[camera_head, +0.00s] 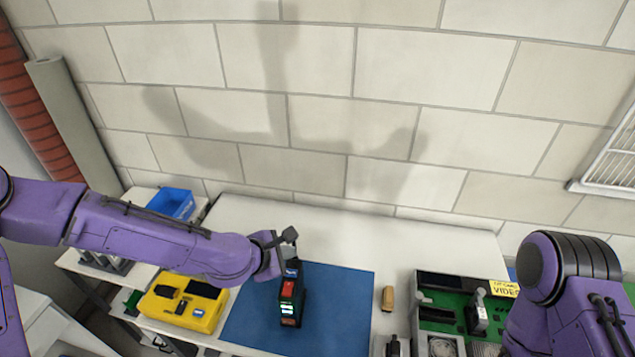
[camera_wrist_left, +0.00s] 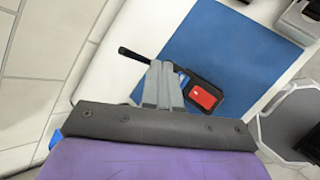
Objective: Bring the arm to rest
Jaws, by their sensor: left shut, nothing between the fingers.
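My left gripper (camera_head: 289,236) hangs over the worktable near the far edge of the blue mat (camera_head: 345,300). Its grey fingers (camera_wrist_left: 160,80) are together in the left wrist view, with nothing held between them. A black device with a red part and a lit screen (camera_head: 290,299) stands on the mat, just below the gripper in the head view. It also shows partly behind the fingers in the left wrist view (camera_wrist_left: 203,96). I cannot tell the exact gap between them. My right arm (camera_head: 568,295) is at the lower right; its gripper is out of view.
A yellow case (camera_head: 209,308) lies left of the mat and a blue bin (camera_head: 171,203) behind it. A green circuit board (camera_head: 437,312) and a tan object (camera_head: 388,298) are on the right. The white table (camera_head: 370,235) is clear toward the brick wall (camera_head: 290,70).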

